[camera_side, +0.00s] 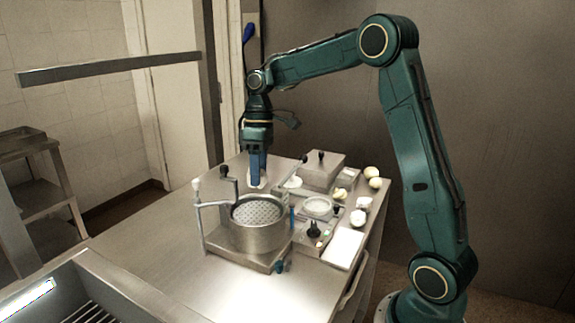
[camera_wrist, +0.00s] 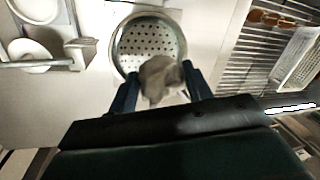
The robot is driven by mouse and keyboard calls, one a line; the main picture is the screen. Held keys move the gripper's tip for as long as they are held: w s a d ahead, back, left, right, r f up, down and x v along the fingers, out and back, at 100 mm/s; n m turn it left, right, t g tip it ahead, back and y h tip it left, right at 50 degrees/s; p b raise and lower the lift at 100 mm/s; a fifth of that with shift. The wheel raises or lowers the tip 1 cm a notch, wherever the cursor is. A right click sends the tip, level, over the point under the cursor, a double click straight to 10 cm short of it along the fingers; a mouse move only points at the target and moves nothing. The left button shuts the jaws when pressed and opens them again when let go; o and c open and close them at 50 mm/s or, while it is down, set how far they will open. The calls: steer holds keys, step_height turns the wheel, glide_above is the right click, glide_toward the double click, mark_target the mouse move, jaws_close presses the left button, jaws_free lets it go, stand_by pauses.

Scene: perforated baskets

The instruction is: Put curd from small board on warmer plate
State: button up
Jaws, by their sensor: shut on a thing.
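My gripper (camera_side: 257,172) points down behind the perforated basket, its blue fingers shut on a pale lump, seemingly the curd (camera_side: 255,186). In the wrist view the curd (camera_wrist: 160,78) looks grey and uneven between the fingers (camera_wrist: 161,88), overlapping the near rim of the basket. A round pale plate (camera_side: 318,206) sits on a metal unit right of the basket; it may be the warmer plate. A flat white board (camera_side: 343,248) lies at the table's right front; I cannot tell whether it is the small board.
The perforated basket (camera_side: 257,212) sits in a metal pot with a crank arm (camera_side: 213,204) at its left. A metal box (camera_side: 322,170) stands behind. Several pale lumps (camera_side: 364,203) line the right edge. A black knob (camera_side: 313,230) stands near the plate. The table's left front is clear.

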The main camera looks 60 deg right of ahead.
glide_above(260, 215)
steer(key=shift+w+d+f, duration=0.1)
steer(key=shift+d+f, duration=0.1)
steer(key=shift+f, duration=1.5)
steer(key=shift+d+f, duration=0.2)
steer(key=shift+f, duration=1.45)
steer(key=shift+f, duration=0.65)
steer(key=o, duration=1.1)
steer(key=shift+c, duration=0.2)
steer(key=shift+r, duration=0.1)
steer(key=shift+s+a+v, duration=0.1)
steer(key=shift+a+v, duration=0.15)
steer(key=shift+v, duration=1)
steer(key=shift+s+a+v, duration=0.1)
steer(key=shift+a+v, duration=0.15)
steer(key=shift+v, duration=1.05)
steer(key=shift+s+a+v, duration=0.1)
steer(key=shift+a+v, duration=0.15)
steer(key=shift+v, duration=1)
steer(key=shift+r, duration=0.25)
